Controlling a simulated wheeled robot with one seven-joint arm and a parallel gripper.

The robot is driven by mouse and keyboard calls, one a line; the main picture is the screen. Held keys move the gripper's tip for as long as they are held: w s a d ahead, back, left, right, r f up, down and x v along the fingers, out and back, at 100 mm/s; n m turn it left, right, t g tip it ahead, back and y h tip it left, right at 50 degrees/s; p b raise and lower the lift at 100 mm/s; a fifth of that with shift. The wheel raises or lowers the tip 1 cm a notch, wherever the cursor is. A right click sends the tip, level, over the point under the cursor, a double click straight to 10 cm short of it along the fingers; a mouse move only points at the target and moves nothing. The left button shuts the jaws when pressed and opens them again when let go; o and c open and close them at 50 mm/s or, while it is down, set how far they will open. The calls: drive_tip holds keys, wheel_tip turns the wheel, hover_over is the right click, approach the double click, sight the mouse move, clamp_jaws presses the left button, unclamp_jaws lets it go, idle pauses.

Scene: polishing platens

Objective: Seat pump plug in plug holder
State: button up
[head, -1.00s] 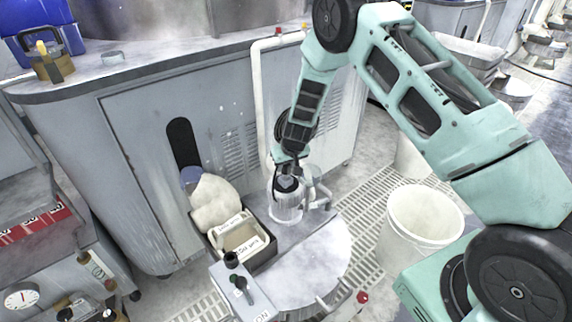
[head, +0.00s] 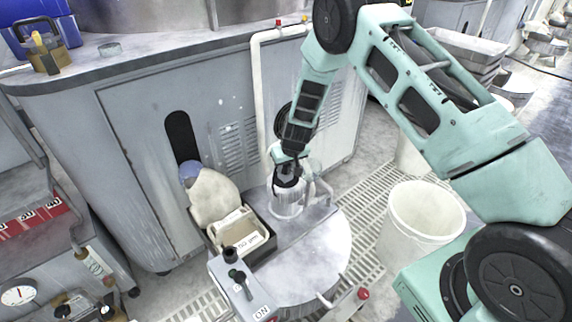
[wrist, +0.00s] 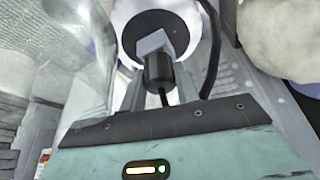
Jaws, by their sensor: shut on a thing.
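My gripper (head: 288,178) is over the small clear-walled cylinder (head: 286,207) on the back of the polishing stand in the head view. In the wrist view my gripper (wrist: 160,88) is shut on a dark plug (wrist: 158,70), a black cylinder with a pale grey block on its far end. A black cord curves up at its right. Beyond the plug is a black disc (wrist: 155,22) inside a white ring. I cannot tell whether the plug touches the disc. In the head view the plug is too small to separate from my gripper, and I cannot single out the plug holder.
A round grey platen (head: 310,265) lies in front of the cylinder. A box (head: 262,243) with labelled trays and a pale sack (head: 212,197) stand to the left. A switch box (head: 240,285) is at the front left. A white bucket (head: 425,225) stands right. A grey cabinet is behind.

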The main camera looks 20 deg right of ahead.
drive_tip(key=o, duration=1.1)
drive_tip(key=p+v, duration=0.2)
drive_tip(key=v, duration=1.5)
drive_tip(key=shift+s+r, duration=0.1)
drive_tip(key=shift+s, duration=0.05)
